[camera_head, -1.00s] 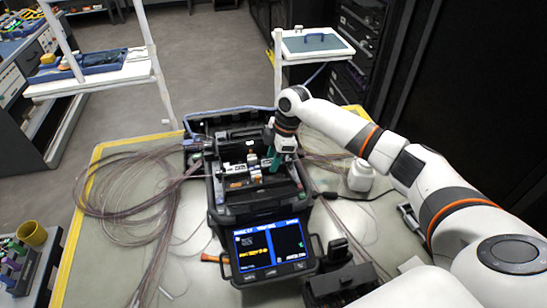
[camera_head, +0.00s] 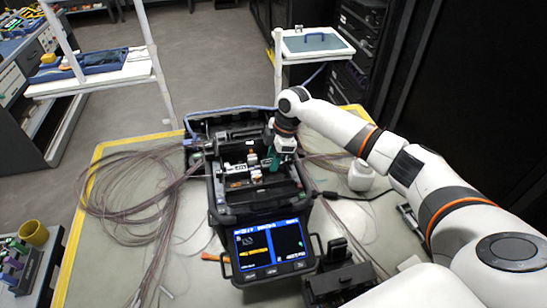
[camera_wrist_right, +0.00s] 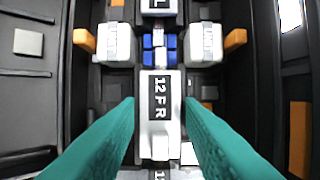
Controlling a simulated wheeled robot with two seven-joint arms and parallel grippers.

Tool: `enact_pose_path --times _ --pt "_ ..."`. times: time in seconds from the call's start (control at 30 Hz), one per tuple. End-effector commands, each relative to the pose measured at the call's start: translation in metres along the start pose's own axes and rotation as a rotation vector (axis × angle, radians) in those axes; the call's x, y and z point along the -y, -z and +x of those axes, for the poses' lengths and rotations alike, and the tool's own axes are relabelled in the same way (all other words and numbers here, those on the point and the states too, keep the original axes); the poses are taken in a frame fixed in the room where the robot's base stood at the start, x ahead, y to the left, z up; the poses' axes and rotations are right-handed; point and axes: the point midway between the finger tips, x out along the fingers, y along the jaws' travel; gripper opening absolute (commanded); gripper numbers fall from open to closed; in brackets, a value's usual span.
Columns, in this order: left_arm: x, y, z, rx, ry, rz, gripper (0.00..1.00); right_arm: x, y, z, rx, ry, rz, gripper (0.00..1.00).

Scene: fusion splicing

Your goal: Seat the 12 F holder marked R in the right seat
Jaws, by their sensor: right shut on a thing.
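The splicer (camera_head: 262,210) stands open on the table, with its lit screen facing me. My right gripper (camera_head: 274,165) reaches down into its work area. In the right wrist view its teal fingers (camera_wrist_right: 160,108) stand on either side of the white holder marked 12 F R (camera_wrist_right: 160,110), shut on it. The holder lies in line with the blue centre parts (camera_wrist_right: 160,49), close below them. The right seat is hidden under the holder, and I cannot tell whether the holder touches its floor. A holder marked L (camera_wrist_right: 158,6) shows at the top edge. My left gripper is not in view.
White blocks with orange tabs (camera_wrist_right: 113,42) flank the blue centre. Loose fibre coils (camera_head: 125,195) cover the table's left side. A white bottle (camera_head: 361,175) and a black device (camera_head: 340,280) stand to the right. A shelf with a tray (camera_head: 312,42) stands behind.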

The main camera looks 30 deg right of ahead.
Motion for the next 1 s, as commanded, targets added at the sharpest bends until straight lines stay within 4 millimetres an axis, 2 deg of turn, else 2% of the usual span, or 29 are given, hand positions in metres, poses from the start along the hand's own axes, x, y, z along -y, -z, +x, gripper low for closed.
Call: enact_pose_path --times 0.23,0.27,0.4,0.77,0.87,1.0 --pt "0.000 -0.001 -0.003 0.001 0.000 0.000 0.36 0.000 0.000 0.002 0.001 0.000 0.001 0.07" --pt "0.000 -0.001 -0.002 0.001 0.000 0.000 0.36 0.000 0.001 0.002 0.000 0.000 0.000 0.37" --pt "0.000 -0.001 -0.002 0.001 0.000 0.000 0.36 0.000 0.001 0.002 0.000 0.000 0.000 0.58" --pt "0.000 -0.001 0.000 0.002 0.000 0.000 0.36 0.000 0.001 -0.003 0.000 0.001 0.000 0.58" --pt "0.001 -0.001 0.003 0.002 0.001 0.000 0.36 0.001 0.001 -0.017 0.000 0.003 -0.001 0.58" --pt "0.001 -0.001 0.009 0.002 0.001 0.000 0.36 0.001 0.001 -0.046 0.001 0.004 -0.001 0.58"
